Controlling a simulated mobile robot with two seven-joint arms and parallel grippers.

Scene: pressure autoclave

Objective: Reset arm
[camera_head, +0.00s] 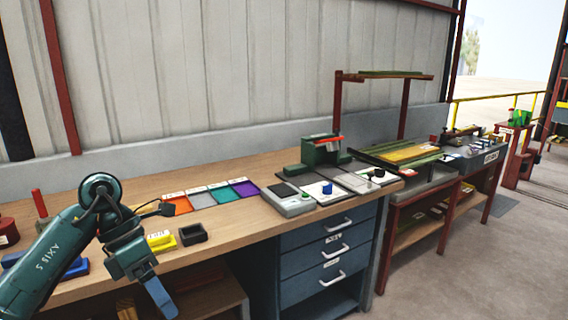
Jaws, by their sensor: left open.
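My left arm (48,262) comes in from the lower left and bends at a round dark joint. My left gripper (155,290) hangs from it, pointing down in front of the workbench's (240,234) front edge. It is open, and I see nothing held in it. A blue finger shows at its lower end; the other finger is hard to make out. My right gripper is out of view.
A yellow block (160,241) and a small black open box (193,234) lie close right of the gripper. Coloured trays (221,192), a grey scale (290,200) and a green machine (320,151) stand farther right. Blue drawers (330,255) are below. Open floor lies at right.

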